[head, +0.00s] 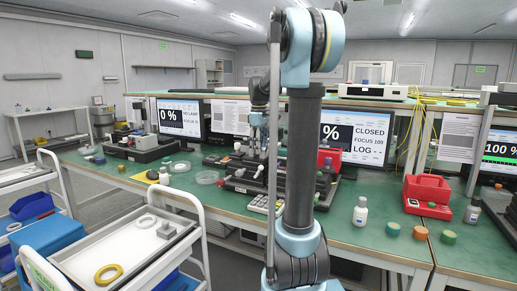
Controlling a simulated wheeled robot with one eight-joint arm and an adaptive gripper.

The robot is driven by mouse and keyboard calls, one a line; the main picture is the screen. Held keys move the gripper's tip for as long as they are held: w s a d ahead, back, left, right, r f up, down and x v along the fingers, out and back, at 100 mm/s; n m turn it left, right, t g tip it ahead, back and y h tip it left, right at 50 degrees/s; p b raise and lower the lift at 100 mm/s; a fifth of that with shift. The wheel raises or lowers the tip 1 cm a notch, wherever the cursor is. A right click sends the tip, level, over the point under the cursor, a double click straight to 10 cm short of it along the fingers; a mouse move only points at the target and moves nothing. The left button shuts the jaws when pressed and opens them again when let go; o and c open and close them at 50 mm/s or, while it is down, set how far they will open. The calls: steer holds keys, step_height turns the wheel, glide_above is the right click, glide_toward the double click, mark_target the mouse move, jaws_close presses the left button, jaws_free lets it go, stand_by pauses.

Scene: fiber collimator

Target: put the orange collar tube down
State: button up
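I cannot make out an orange collar tube in the head view. My arm rises through the middle of the picture and bends over at the top. My gripper (261,148) shows small behind the arm's dark link, pointing down over the dark bench apparatus (245,180). Its fingers are too small and partly hidden, so I cannot see whether they are open or hold something.
The green bench (350,233) carries screens, a red case (427,194), a white bottle (360,211) and several coloured discs. An orange-topped disc (420,232) sits near its front edge. A white cart (140,215) at left holds a yellow ring (108,272).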

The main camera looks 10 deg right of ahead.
step_height(320, 180, up, 13)
steer(key=shift+r, duration=0.15)
stand_by(0.6)
